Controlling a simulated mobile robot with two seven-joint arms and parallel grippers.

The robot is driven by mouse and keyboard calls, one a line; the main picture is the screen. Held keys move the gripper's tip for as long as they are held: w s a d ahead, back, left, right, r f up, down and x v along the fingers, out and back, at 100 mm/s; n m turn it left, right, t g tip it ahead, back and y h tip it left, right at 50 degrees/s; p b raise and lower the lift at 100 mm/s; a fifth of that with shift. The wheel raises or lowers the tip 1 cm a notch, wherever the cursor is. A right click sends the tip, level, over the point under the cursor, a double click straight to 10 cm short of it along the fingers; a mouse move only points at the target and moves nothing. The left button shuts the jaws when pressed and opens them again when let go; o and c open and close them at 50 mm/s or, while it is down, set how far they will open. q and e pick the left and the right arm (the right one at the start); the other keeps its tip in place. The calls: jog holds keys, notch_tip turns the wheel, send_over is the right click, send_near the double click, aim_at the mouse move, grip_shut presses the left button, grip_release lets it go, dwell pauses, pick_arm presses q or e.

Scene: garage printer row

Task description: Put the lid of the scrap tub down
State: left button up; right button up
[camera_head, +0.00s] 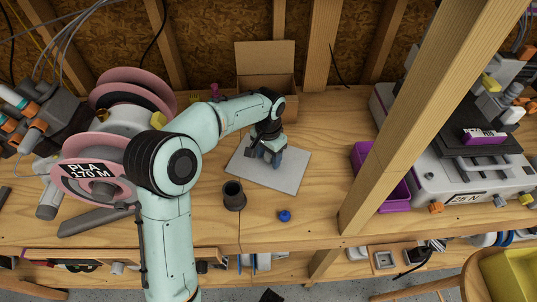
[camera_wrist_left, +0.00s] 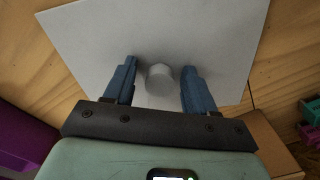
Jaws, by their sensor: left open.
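A flat pale grey square panel (camera_head: 289,178) lies on the wooden bench; it fills the upper middle of the left wrist view (camera_wrist_left: 200,35). A short, pale round knob (camera_wrist_left: 160,78) stands on it. I cannot tell whether the knob and panel are one piece, or which is the lid. My left gripper (camera_head: 270,159) points down over the panel. In the left wrist view its blue fingers (camera_wrist_left: 160,68) are open on either side of the knob, with gaps showing. No tub is clearly marked; an open dark cup (camera_head: 233,196) stands left of the panel.
A blue knob-like piece (camera_head: 285,216) lies near the front edge. A purple bin (camera_head: 366,160) stands right, beside a wooden post (camera_head: 420,110). An open cardboard box (camera_head: 265,58) is behind. Pink spools (camera_head: 80,183) and a printer (camera_head: 470,180) flank the bench.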

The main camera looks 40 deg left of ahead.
aim_at(269, 155)
pick_arm(q)
notch_tip(269, 155, up, 12)
jog(key=p, duration=0.2)
jog(key=shift+r, duration=0.2)
dwell(0.6)
